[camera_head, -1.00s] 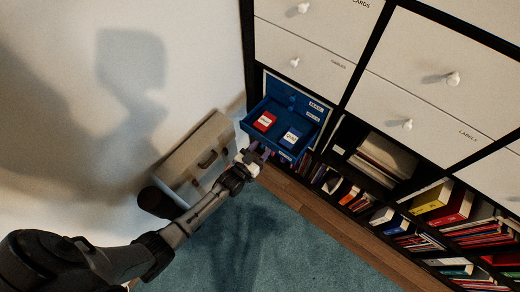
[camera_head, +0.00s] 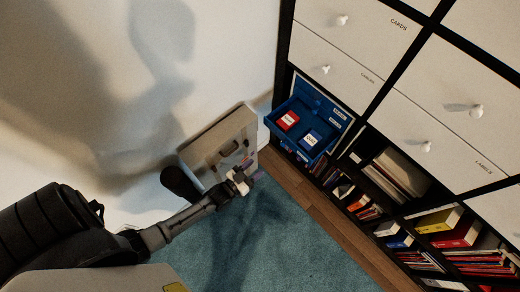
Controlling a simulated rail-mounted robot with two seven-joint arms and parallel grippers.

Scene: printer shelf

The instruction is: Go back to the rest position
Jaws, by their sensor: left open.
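My left arm comes in from the lower left. Its gripper (camera_head: 247,178) is open and appears empty, below and left of the blue tray, apart from it. The blue tray (camera_head: 318,157) juts out of a shelf compartment and holds a red box (camera_head: 287,120) and a blue box (camera_head: 309,140), each with a white label. My right gripper is not in the view.
A shelf unit with white drawers (camera_head: 375,48) and book compartments (camera_head: 450,230) fills the right side. A grey case (camera_head: 212,146) leans by the wall behind my left gripper. Teal carpet (camera_head: 270,250) lies open in the lower middle.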

